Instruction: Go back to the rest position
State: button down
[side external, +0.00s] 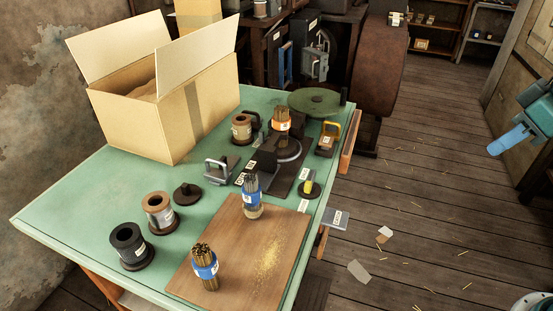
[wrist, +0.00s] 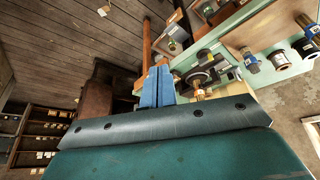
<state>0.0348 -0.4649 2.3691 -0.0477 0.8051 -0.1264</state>
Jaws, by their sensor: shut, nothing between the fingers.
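My gripper (side external: 511,140) hangs at the right edge of the side view, away from the table and above the floor. Its blue fingers are shut together with nothing between them; they also show in the wrist view (wrist: 157,87). The green-topped table (side external: 85,205) is at left in the side view. A green handwheel (side external: 315,101) is at its far corner, near a dark base plate (side external: 285,180). An orange-banded bundle of rods (side external: 281,121) stands upright by the plate. No contact between my gripper and anything shows.
An open cardboard box (side external: 150,120) stands on the table. Two blue-banded bundles (side external: 253,195) (side external: 205,268) stand at a wooden board (side external: 240,245). Several spools (side external: 128,245) line the left. A brown cabinet-like body (side external: 375,60) stands behind. The floor between table and gripper is mostly clear, with scraps.

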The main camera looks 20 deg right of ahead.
jog(key=s+m, duration=0.1)
jog(key=s, duration=0.6)
jog(key=shift+s+m+t, duration=0.15)
jog(key=shift+m+t, duration=0.15)
dwell(1.5)
